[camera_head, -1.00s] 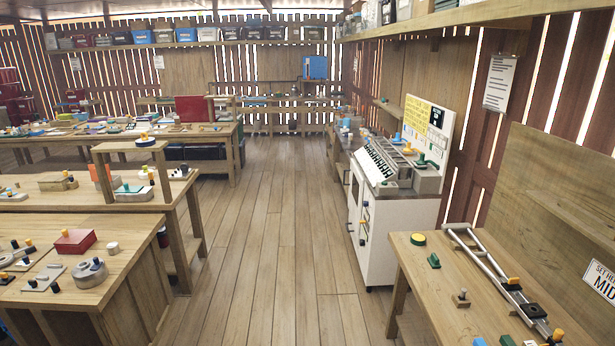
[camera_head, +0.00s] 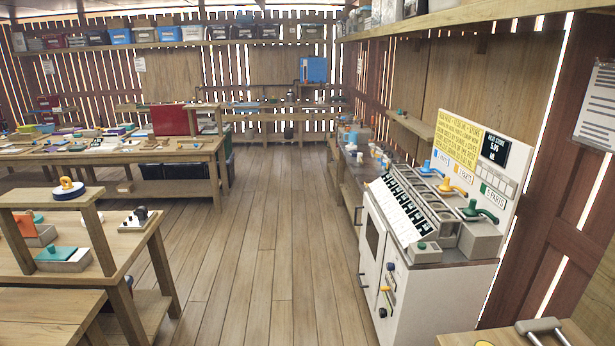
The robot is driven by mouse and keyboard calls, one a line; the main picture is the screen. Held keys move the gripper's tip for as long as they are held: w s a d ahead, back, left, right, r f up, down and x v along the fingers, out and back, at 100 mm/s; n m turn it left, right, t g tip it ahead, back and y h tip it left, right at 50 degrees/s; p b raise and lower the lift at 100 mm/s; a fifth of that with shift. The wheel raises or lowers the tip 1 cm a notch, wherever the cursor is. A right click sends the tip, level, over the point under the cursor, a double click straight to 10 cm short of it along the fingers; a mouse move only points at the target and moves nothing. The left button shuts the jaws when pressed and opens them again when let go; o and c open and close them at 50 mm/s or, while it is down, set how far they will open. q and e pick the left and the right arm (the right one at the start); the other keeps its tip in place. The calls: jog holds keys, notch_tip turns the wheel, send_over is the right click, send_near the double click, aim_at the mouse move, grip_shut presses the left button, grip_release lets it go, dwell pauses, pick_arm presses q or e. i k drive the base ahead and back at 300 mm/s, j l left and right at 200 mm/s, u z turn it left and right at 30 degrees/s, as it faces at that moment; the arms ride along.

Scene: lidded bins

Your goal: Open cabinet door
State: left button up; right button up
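A white cabinet (camera_head: 428,308) stands on the right side of the aisle, with a sloped rack and coloured levers on top. Its front faces left and has a door (camera_head: 371,240) with a dark window-like panel. The door appears shut. Neither of my grippers is in view.
The wooden floor aisle (camera_head: 262,230) is clear ahead. Work tables with loose parts stand at left, the nearest being a wooden bench (camera_head: 75,282). A table corner (camera_head: 480,338) juts in at lower right. A counter (camera_head: 348,180) continues behind the cabinet.

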aim_at(373, 232)
jog(key=i, duration=2.2)
jog(key=i+z, duration=0.2)
jog(key=i, duration=0.3)
jog(key=i+z, duration=0.25)
jog(key=i, duration=0.25)
jog(key=i+j+z, duration=0.2)
jog(key=i, duration=0.3)
jog(key=i+j+z, duration=0.2)
jog(key=i, duration=0.3)
jog(key=i+j+z, duration=0.15)
jog(key=z, duration=0.2)
jog(key=i, duration=0.1)
